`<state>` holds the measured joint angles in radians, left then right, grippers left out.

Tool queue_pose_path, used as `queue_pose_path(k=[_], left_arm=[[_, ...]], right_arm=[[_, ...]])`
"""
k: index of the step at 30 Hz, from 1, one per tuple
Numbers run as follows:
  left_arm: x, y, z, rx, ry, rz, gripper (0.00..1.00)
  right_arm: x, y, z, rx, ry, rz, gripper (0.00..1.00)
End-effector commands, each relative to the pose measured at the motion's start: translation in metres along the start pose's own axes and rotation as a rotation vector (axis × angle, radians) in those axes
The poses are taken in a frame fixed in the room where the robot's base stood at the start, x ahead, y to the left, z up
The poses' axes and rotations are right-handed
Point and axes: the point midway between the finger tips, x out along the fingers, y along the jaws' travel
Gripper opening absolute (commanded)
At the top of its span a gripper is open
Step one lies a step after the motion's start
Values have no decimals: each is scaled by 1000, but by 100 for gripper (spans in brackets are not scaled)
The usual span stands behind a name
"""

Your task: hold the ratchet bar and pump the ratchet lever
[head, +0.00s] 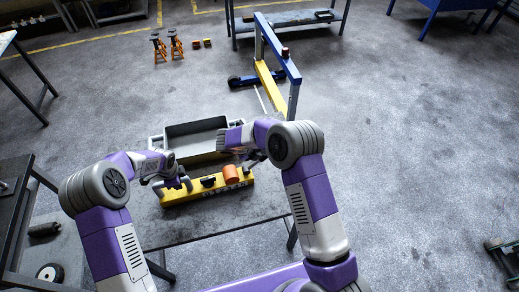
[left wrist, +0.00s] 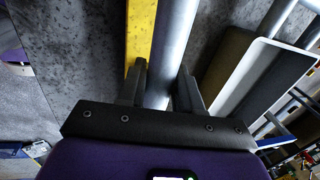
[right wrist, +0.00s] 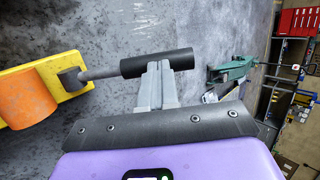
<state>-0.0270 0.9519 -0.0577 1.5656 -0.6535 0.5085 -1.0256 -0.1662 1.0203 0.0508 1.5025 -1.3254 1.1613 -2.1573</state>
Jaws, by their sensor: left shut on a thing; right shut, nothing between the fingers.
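The yellow ratchet bar (head: 180,198) lies on the dark table, with an orange cylinder (head: 231,175) on it. My left gripper (head: 181,184) is at its left end. In the left wrist view, the left fingers (left wrist: 161,88) are shut around a grey round bar (left wrist: 172,40) beside the yellow beam (left wrist: 140,35). In the right wrist view, the ratchet lever (right wrist: 100,73) has a grey shaft and a black grip (right wrist: 180,60). My right gripper (right wrist: 158,68) is shut and empty, its tips against or just beside the black grip; contact cannot be told.
A grey tray (head: 196,127) stands behind the bar on the table (head: 220,216). A blue and yellow hoist (head: 277,65) stands beyond the table. Orange jack stands (head: 176,45) are on the floor at the back. The floor to the right is mostly clear.

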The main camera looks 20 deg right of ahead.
Motion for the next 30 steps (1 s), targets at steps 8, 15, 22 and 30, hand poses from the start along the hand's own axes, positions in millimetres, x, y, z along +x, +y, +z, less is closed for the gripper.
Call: queue_pose_path(k=[8,15,22,30], left_arm=[[0,0,0,1,-1,-1,0],[0,0,0,1,-1,-1,0],[0,0,0,1,-1,-1,0],[0,0,1,1,-1,-1,0]], right_arm=[[0,0,0,0,0,0,0],[6,-2,-1,8,4,37,0],[24,-7,-6,36,7,165,0],[53,-8,-12,76,7,366,0]])
